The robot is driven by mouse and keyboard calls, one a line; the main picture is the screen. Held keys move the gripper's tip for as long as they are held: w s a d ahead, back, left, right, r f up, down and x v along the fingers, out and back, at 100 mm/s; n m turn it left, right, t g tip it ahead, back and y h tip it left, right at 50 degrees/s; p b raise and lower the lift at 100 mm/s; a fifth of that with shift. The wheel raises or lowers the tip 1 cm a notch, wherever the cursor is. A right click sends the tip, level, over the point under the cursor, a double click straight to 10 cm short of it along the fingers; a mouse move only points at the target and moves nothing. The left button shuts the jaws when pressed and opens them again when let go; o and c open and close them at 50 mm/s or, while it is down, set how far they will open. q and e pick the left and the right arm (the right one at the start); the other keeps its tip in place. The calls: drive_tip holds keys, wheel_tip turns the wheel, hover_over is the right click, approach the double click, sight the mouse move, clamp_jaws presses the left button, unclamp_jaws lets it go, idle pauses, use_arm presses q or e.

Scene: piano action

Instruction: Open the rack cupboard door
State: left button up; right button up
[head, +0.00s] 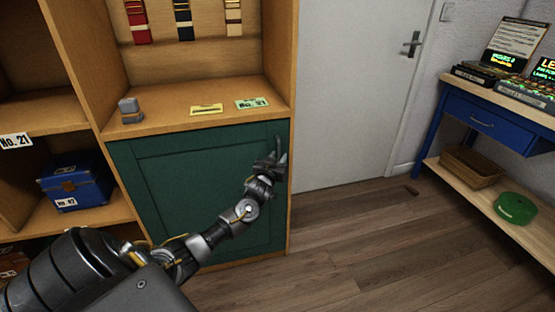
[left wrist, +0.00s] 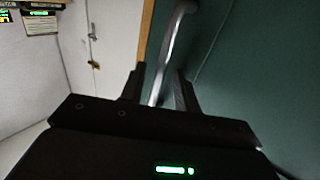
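The green rack cupboard door (head: 165,190) is shut in the lower part of the wooden rack, and it fills the right side of the left wrist view (left wrist: 260,80). Its upright metal handle (head: 278,148) is near the door's upper right edge. My left gripper (head: 270,163) is at the handle. In the left wrist view the handle (left wrist: 174,45) runs between the two spread fingers of my left gripper (left wrist: 160,88), with a gap visible beside it, so the gripper looks open. The fingers partly hide the handle's lower part in the head view. My right gripper is not in view.
The rack's shelf (head: 185,118) above the door holds a small grey object (head: 130,110) and labels. A blue box (head: 76,187) sits on the left shelf. A white door (head: 345,80) and a blue workbench (head: 490,121) stand to the right. The wooden floor (head: 360,245) before them is mostly clear.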

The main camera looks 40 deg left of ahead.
use_arm(q)
clamp_jaws()
idle(0.3)
